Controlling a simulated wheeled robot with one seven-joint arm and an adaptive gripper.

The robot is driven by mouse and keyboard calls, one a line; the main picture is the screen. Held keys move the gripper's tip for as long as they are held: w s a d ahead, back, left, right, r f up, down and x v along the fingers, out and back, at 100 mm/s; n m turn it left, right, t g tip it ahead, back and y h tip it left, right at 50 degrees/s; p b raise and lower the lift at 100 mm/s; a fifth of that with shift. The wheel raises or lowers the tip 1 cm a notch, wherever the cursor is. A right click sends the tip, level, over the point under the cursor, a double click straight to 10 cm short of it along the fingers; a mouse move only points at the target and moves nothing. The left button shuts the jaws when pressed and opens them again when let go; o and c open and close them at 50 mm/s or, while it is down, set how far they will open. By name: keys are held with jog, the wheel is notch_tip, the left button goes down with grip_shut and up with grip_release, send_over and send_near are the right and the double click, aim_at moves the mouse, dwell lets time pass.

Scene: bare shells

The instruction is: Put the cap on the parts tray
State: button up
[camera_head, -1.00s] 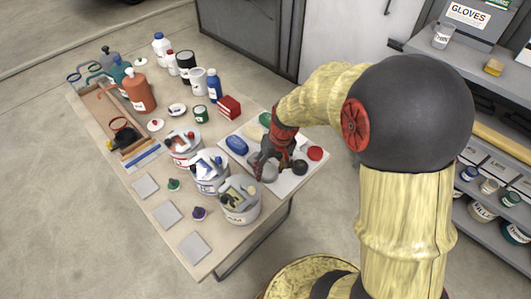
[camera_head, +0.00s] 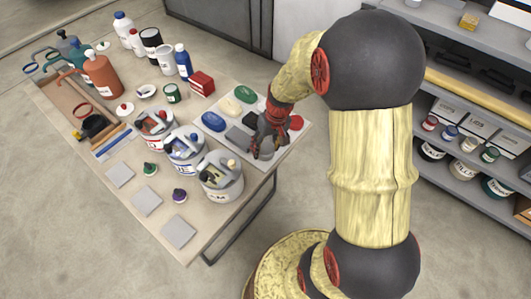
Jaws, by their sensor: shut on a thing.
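My gripper (camera_head: 262,149) is at the near part of a pale flat board (camera_head: 270,163) on the table. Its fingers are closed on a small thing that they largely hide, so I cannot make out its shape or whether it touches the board. The board carries a blue oval piece (camera_head: 213,121), green pieces (camera_head: 244,94), a dark grey square (camera_head: 238,137) and a red round piece (camera_head: 297,122). Which of these things is called the cap I cannot tell from the picture.
Left of the board stand several open-topped buckets (camera_head: 221,176) with things in them. Behind are bottles (camera_head: 102,76) and a red box (camera_head: 202,83). A wooden tray (camera_head: 62,103) lies at the left. Grey square plates (camera_head: 178,231) and small knobbed lids (camera_head: 150,169) lie in front.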

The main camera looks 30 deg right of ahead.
aim_at(266, 146)
jog(key=w+f, duration=0.1)
jog(key=d+f, duration=0.1)
jog(key=w+f+b, duration=0.1)
jog(key=shift+w+d+f, duration=0.25)
jog(key=shift+w+f, duration=0.05)
jog(key=shift+w+d+f+b, duration=0.15)
jog(key=shift+f+b, duration=0.7)
jog(key=shift+f, duration=0.75)
jog(key=shift+f, duration=0.1)
jog(key=o, duration=1.2)
jog(key=r+p, duration=0.1)
jog(key=r, duration=0.3)
jog(key=s+r+p, duration=0.1)
jog(key=r, duration=0.3)
jog(key=d+r+p, duration=0.1)
jog(key=r, duration=0.2)
jog(key=shift+s+d+r+p, duration=0.1)
jog(key=shift+s+r+p, duration=0.15)
jog(key=shift+r+p, duration=0.15)
jog(key=s+a+r+t, duration=0.1)
jog(key=s+a+r, duration=0.4)
jog(key=s+r, duration=0.1)
jog(key=s+a+r+n+t+h, duration=0.1)
jog(key=s+a+r, duration=0.4)
jog(key=r, duration=0.3)
jog(key=s+a+r+n+t, duration=0.1)
jog(key=s+a+r+t, duration=0.1)
jog(key=s+a+r, duration=0.3)
jog(key=shift+s+r, duration=1)
jog(key=shift+s, duration=0.05)
